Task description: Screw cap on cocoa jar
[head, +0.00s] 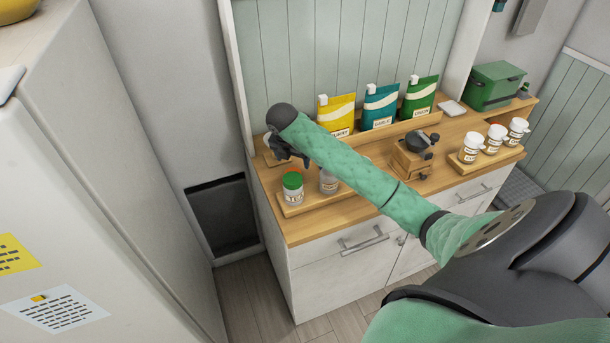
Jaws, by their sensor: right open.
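A glass jar with a green cap (292,188) stands upright at the left end of a wooden tray (312,204) on the counter. A second jar (329,184) stands to its right, its upper part hidden behind my right arm. Its top and any cap on it cannot be seen. The labels are too small to read, so I cannot tell which one is the cocoa jar. My right gripper (289,155) is open, pointing down above and behind the green-capped jar, apart from it. I see nothing held in it. My left gripper is not in view.
Yellow (337,112), teal (380,105) and green (419,95) pouches stand at the back. A wooden grinder (411,158) stands right of my arm. A tall white cabinet (85,200) is at left.

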